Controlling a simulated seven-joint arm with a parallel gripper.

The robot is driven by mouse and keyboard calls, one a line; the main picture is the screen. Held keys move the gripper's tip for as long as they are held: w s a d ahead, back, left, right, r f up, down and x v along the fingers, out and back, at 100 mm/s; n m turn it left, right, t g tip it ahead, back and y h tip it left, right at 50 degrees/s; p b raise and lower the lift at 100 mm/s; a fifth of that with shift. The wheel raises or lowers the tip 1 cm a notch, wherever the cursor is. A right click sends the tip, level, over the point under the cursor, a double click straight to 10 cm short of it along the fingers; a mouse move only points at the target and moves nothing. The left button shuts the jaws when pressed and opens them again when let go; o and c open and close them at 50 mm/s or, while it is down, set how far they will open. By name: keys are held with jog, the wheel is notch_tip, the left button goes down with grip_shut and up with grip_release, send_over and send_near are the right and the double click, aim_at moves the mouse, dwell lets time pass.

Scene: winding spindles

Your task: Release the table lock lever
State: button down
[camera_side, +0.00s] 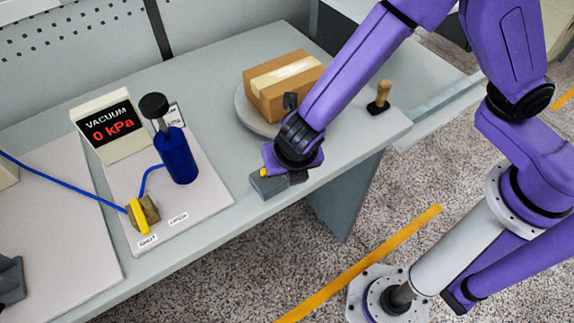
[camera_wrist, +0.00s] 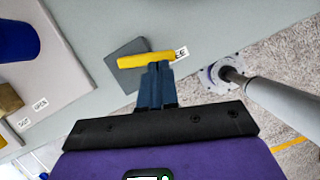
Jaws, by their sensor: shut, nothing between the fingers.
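The table lock lever is a yellow bar (camera_wrist: 138,61) on a grey block (camera_wrist: 122,48) at the table's front edge. A white label ending in "EE" (camera_wrist: 181,52) shows at the bar's right end, partly covered. My gripper (camera_wrist: 158,66) is shut and empty, its fingertips at the near side of the bar, right of its middle. I cannot tell if they touch it. In the side view my gripper (camera_side: 277,172) is down over the grey block (camera_side: 268,188), and only a small yellow piece of the lever (camera_side: 263,172) shows; the arm hides the rest.
A cardboard box (camera_side: 285,90) sits on a round turntable (camera_side: 243,110) behind my gripper. A wooden-handled lever (camera_side: 382,93) stands right. Left are a blue cylinder (camera_side: 177,157), a vacuum display (camera_side: 108,125) reading 0 kPa and a yellow-handled valve (camera_side: 139,217).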

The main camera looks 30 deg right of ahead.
jog(key=shift+w+d, duration=0.1)
jog(key=shift+s+a, duration=0.3)
jog(key=shift+a, duration=0.5)
jog(key=shift+s+a, duration=0.15)
jog(key=shift+s, duration=0.2)
jog(key=s+a+r, duration=0.2)
jog(key=s+r, duration=0.5)
jog(key=r, duration=0.2)
jog(key=s+d+r+m+g, duration=0.1)
jog(key=s+d+m, duration=0.1)
jog(key=d+m, duration=0.4)
jog(key=s+d+r+m+g+y, duration=0.1)
jog(key=s+d+r+m, duration=0.1)
jog(key=d+m, duration=0.5)
jog(key=s+d+r+m+g, duration=0.2)
jog(key=s+d+m, duration=0.2)
jog(key=d, duration=1.2)
jog(key=m, duration=0.2)
jog(key=shift+d+m+y, duration=0.2)
jog(key=shift+m+y, duration=0.2)
